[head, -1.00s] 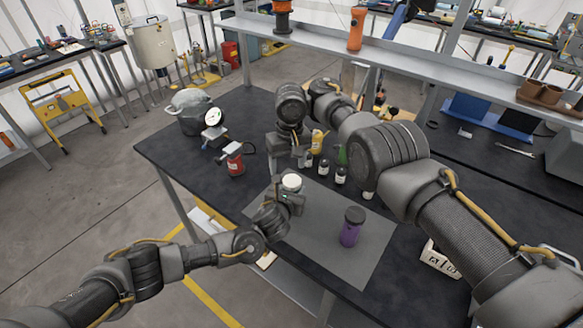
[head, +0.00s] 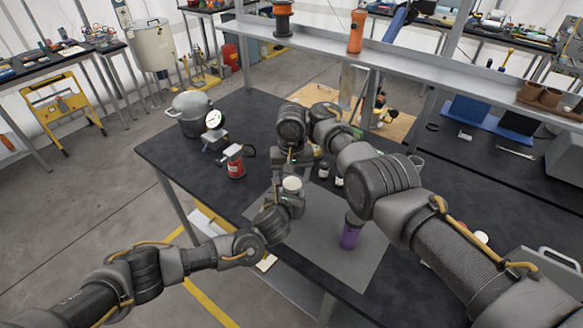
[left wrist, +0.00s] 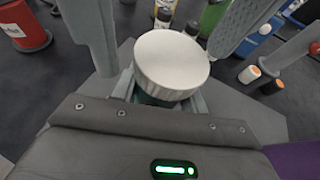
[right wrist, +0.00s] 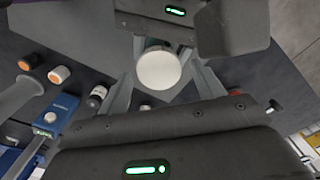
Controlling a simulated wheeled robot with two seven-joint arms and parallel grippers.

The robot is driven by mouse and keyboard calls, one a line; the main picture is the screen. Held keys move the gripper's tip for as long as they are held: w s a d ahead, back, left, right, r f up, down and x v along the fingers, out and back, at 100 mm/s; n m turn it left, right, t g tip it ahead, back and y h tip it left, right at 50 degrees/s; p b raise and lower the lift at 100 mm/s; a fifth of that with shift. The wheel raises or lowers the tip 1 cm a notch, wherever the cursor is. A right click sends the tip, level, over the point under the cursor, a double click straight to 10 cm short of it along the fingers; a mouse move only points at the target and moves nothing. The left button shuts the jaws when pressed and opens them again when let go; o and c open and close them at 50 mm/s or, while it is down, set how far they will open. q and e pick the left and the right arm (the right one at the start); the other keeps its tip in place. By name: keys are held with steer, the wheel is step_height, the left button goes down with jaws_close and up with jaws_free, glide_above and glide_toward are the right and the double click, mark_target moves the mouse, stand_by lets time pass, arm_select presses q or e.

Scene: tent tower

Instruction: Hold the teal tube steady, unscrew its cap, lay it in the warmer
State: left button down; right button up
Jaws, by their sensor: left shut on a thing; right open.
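My left gripper (head: 289,205) is shut on the teal tube (left wrist: 148,99), which it holds upright over the grey mat (head: 325,252). The tube's white cap (head: 291,183) sits on top; it also shows in the left wrist view (left wrist: 172,62) and the right wrist view (right wrist: 158,70). The tube's body is mostly hidden by the gripper and cap. My right gripper (right wrist: 165,72) is open, its fingers pointing down on either side of the cap, with gaps visible. I cannot tell which thing is the warmer.
Small dark bottles (head: 323,170) stand behind the mat. A red can (head: 235,165), a gauge (head: 213,120) and a grey pot (head: 190,112) stand at the left. The mat's front is clear.

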steer(key=shift+f, duration=0.65)
steer(key=c, duration=1)
steer(key=n, duration=0.3)
